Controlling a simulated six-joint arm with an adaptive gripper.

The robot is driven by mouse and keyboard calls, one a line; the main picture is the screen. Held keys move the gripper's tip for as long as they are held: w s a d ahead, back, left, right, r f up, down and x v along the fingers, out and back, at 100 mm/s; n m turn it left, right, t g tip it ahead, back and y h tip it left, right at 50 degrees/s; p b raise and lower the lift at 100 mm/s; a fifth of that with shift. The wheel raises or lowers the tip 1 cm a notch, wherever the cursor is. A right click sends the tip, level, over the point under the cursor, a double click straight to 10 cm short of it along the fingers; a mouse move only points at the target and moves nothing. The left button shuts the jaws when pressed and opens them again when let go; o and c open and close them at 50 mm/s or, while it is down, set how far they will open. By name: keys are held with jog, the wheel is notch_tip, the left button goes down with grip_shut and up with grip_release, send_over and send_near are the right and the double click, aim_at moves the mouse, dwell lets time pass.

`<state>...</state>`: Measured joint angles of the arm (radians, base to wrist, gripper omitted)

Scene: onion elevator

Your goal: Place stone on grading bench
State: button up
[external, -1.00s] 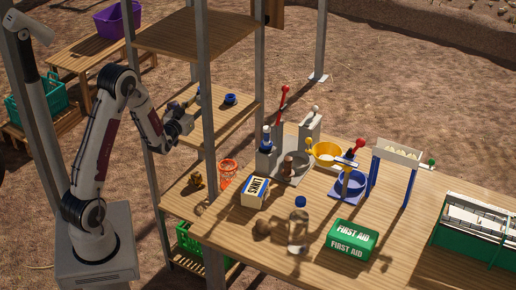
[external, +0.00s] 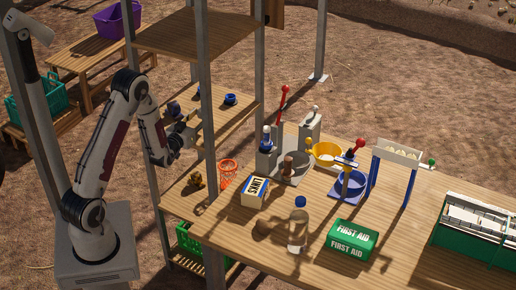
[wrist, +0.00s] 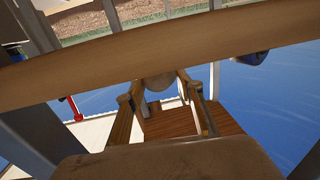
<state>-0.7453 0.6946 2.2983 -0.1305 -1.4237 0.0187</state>
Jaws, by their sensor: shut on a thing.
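My gripper (external: 186,137) is at the left of the shelf rack, close to its front post and near the middle shelf. In the wrist view my gripper (wrist: 158,78) is shut on a pale, rounded thing, which looks like the stone (wrist: 158,84). The fingers partly cover it. The stone cannot be made out in the external view. The large wooden bench (external: 385,235), seemingly the grading bench, stands right of the rack, apart from my gripper.
The bench holds a LINKS box (external: 255,192), a clear bottle (external: 298,226), a green first-aid box (external: 351,239) and lever devices. The rack's grey post (external: 207,100) stands between my arm and the bench. A blue cup (external: 230,99) sits on the middle shelf.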

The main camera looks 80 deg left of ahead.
jog(key=shift+f, duration=1.85)
jog(key=shift+f, duration=0.15)
jog(key=o, duration=1.3)
jog(key=shift+f, duration=0.1)
jog(key=shift+s, duration=0.1)
jog(key=v, duration=0.7)
jog(key=shift+d, duration=0.15)
jog(key=shift+r, duration=4)
jog(key=shift+o, duration=0.5)
